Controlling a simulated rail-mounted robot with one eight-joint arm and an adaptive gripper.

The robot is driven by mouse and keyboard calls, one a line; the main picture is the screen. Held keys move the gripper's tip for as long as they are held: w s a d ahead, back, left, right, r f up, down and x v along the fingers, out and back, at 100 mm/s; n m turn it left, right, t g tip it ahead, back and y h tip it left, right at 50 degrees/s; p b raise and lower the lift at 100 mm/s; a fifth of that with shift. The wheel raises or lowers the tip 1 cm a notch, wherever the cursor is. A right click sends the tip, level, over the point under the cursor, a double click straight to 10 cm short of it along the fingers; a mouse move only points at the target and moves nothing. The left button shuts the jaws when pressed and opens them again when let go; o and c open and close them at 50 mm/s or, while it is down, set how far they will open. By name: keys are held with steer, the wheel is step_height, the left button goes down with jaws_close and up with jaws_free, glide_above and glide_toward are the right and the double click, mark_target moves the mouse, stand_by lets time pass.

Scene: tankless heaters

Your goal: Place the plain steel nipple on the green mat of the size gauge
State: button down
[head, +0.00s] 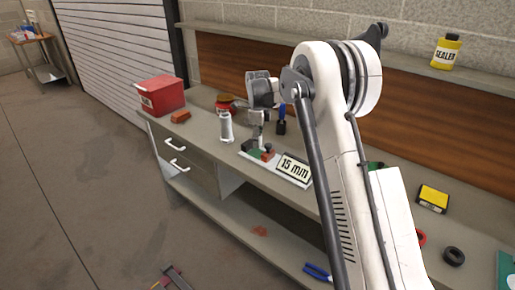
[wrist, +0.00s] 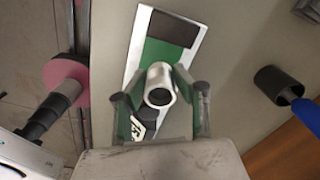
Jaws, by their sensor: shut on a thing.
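The plain steel nipple (wrist: 160,84) is a short, shiny, hollow cylinder seen nearly end-on in the wrist view. My gripper (wrist: 161,100) is shut on it, with one finger on each side. The size gauge (wrist: 135,58) is a pale plate below it, with a green mat (wrist: 158,52) and a dark block (wrist: 172,29). The nipple overlaps the green mat in this view; I cannot tell whether it touches it. In the head view the gauge's display (head: 293,168) reads 15 mm, and my gripper (head: 257,133) is above the gauge, its fingertips small and unclear.
A dark socket with a blue handle (wrist: 278,86) stands right of the gauge. A dark cylinder with a pink disc (wrist: 64,84) is to the left.

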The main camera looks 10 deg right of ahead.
mark_target(258, 153)
steer(key=shift+f, duration=1.95)
steer(key=shift+f, duration=0.15)
steer(key=c, duration=1.4)
jaws_free()
steer(key=shift+o, duration=0.2)
